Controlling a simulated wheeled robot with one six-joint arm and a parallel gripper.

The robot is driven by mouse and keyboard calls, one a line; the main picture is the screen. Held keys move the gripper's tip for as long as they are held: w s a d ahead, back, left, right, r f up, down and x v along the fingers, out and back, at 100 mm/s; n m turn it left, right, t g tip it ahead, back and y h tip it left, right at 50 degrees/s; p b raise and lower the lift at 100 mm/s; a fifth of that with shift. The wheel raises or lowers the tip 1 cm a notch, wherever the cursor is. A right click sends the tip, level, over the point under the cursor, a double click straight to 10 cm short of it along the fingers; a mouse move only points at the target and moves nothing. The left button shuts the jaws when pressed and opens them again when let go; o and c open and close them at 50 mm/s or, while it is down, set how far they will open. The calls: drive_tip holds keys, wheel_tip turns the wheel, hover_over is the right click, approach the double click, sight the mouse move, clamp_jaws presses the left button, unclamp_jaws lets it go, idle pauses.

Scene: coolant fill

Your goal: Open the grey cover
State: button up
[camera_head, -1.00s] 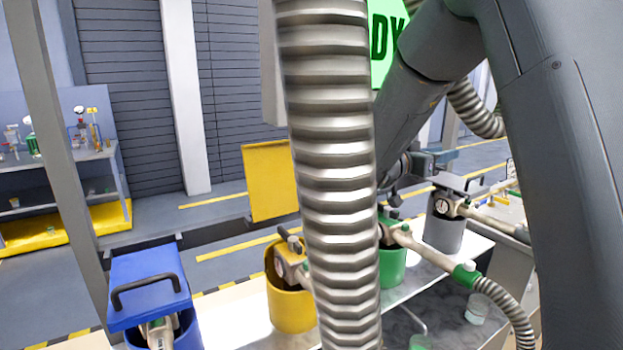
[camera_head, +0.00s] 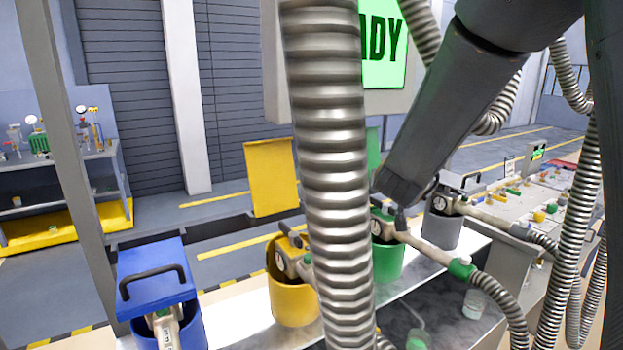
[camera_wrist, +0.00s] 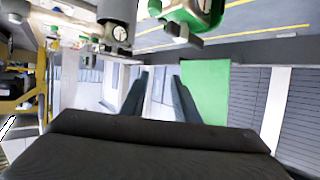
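The grey cover (camera_head: 468,183) with a black handle lies over the top of the grey container (camera_head: 441,229), right of the middle in the head view. A nozzle with a round gauge sits at this container. The grey container also shows at the top of the wrist view (camera_wrist: 118,10), where I cannot make out the cover clearly. My gripper (camera_wrist: 160,95) is open and empty in the wrist view, its two dark fingers apart. In the head view my arm comes down above the green container, left of the grey cover, and the fingertips are hidden or too small to tell.
A green container (camera_head: 388,262) and a yellow one (camera_head: 290,300) have raised lids (camera_head: 270,177). A blue cover (camera_head: 152,270) lies over its container at left. Nozzles with hoses cross the bench. A thick metal hose (camera_head: 330,170) blocks the middle view.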

drive_tip(key=s+a+f+n+g+y, duration=0.1)
drive_tip(key=s+f+g, duration=0.3)
drive_tip(key=s, duration=0.6)
drive_tip(key=s+a+f+n+g+y, duration=0.1)
drive_tip(key=s+f+n+g+y, duration=0.15)
drive_tip(key=s+f, duration=0.55)
drive_tip(key=s+a+f+n+g+y, duration=0.1)
drive_tip(key=s+f+g, duration=0.25)
drive_tip(key=s, duration=0.85)
drive_tip(key=shift+m+g, duration=0.25)
drive_tip(key=shift+g, duration=0.35)
wheel_tip(320, 180, down, 6)
drive_tip(key=b, duration=0.5)
drive_tip(key=shift+a+r, duration=0.15)
drive_tip(key=shift+f, duration=0.25)
drive_tip(key=c, duration=0.3)
drive_tip(key=shift+s, duration=0.15)
clamp_jaws()
